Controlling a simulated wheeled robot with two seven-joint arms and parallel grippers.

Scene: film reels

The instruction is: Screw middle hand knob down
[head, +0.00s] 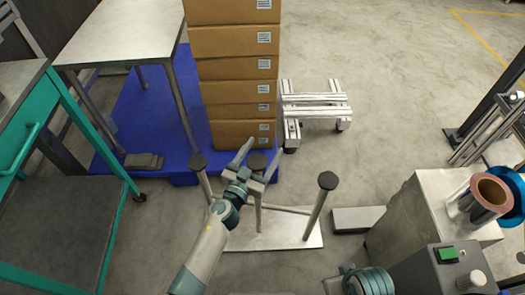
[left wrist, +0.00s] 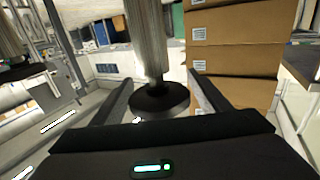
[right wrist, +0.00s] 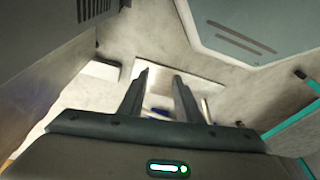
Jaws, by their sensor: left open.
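My right gripper (right wrist: 160,72) is open and empty. In the head view only part of the right arm shows, at the bottom edge.
A stack of cardboard boxes (head: 235,70) stands on a blue platform (head: 150,115) just behind the stand. A white wheeled frame (head: 315,105) is beyond it. A green-framed cart (head: 60,200) is at left. A machine (head: 430,215) with a copper-coloured roll (head: 491,192) is at right.

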